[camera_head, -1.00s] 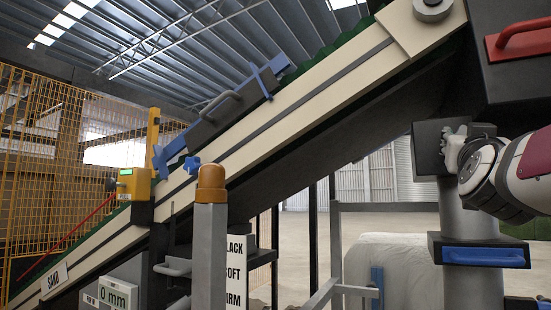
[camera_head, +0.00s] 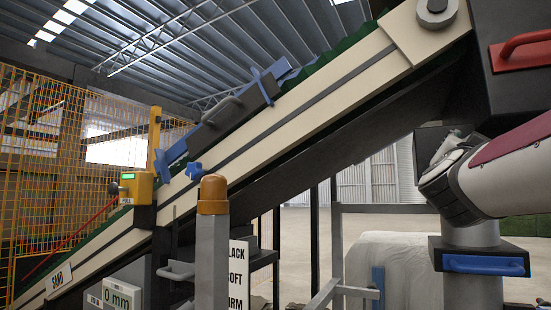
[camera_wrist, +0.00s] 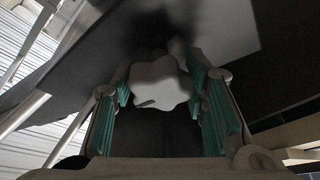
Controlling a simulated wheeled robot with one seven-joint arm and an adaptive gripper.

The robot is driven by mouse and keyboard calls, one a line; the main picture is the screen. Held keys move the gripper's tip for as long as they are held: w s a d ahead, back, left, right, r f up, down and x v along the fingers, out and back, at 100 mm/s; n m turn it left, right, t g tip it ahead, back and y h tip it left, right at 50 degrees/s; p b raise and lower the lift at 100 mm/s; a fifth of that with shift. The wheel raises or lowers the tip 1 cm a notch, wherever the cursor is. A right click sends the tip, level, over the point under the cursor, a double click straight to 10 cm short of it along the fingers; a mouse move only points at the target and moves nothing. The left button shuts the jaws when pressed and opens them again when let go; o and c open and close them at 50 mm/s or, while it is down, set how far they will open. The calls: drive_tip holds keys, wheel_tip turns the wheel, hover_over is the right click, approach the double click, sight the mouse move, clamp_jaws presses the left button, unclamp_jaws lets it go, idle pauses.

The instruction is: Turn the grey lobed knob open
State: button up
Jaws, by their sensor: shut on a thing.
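The grey lobed knob (camera_wrist: 160,84) shows pale in the middle of the wrist view, with a dark slot-like mark on its face. My gripper (camera_wrist: 158,92) has its two teal-padded fingers on either side of the knob and is shut on it. In the head view my arm comes in from the right and ends at a dark box (camera_head: 428,147) on a grey column. My wrist hides most of the knob there, so its turn angle cannot be told from that view.
A blue-handled drawer (camera_head: 483,264) sits below my arm. A sloping conveyor (camera_head: 320,100) crosses overhead, with a red handle (camera_head: 520,44) at upper right. An orange-capped post (camera_head: 213,195) stands in front. Open floor shows behind.

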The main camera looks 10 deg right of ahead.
drive_tip(key=o, duration=0.9)
drive_tip(key=v, duration=1.2)
drive_tip(key=shift+f, duration=0.1)
